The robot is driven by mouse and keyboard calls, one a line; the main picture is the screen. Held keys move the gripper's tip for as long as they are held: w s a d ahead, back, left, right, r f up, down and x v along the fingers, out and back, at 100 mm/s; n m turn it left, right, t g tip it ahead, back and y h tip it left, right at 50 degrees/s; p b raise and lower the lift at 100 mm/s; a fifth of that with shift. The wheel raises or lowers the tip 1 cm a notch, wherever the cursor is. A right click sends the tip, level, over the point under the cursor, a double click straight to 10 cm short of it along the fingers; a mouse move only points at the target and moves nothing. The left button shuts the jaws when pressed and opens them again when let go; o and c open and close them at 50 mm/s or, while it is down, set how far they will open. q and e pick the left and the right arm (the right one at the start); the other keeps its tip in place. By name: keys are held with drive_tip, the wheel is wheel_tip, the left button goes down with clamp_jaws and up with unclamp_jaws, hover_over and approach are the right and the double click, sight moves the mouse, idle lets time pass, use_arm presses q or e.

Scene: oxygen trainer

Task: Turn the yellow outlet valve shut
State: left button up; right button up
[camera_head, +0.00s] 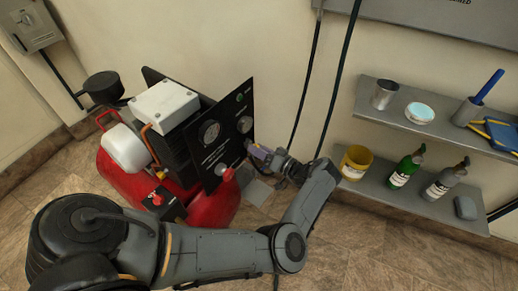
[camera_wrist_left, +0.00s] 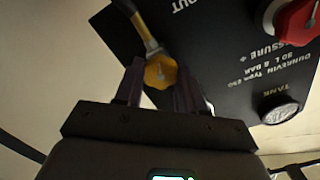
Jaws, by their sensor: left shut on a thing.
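The yellow outlet valve (camera_wrist_left: 160,71) shows in the left wrist view as a faceted yellow knob with a metal and yellow stem running up to the left. It is on the black panel (camera_wrist_left: 225,75), near the lettering "OUT". My left gripper (camera_wrist_left: 159,80) has its two dark fingers on either side of the knob, shut on it. In the head view my left gripper (camera_head: 259,153) reaches the right edge of the panel (camera_head: 238,112); the valve is too small and covered to make out there. My right gripper is not in view.
A red knob (camera_wrist_left: 296,20) and a round gauge (camera_wrist_left: 279,109) are on the panel close to the gripper. The red tank (camera_head: 208,207) stands below. Wall shelves (camera_head: 420,197) with bottles and a yellow cup (camera_head: 355,163) are to the right. Dark cables (camera_head: 310,75) hang behind.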

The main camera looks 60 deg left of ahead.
use_arm(q)
drive_tip(key=shift+s+f+m+p, duration=0.1)
drive_tip(key=shift+m+p, duration=1.2)
drive_tip(key=shift+m, duration=6.4)
drive_tip(key=shift+f+m+p, duration=0.1)
drive_tip(key=shift+m+p, duration=1.15)
drive_tip(key=shift+m, duration=6.85)
drive_tip(key=o, duration=1.1)
drive_tip(key=shift+c, duration=0.2)
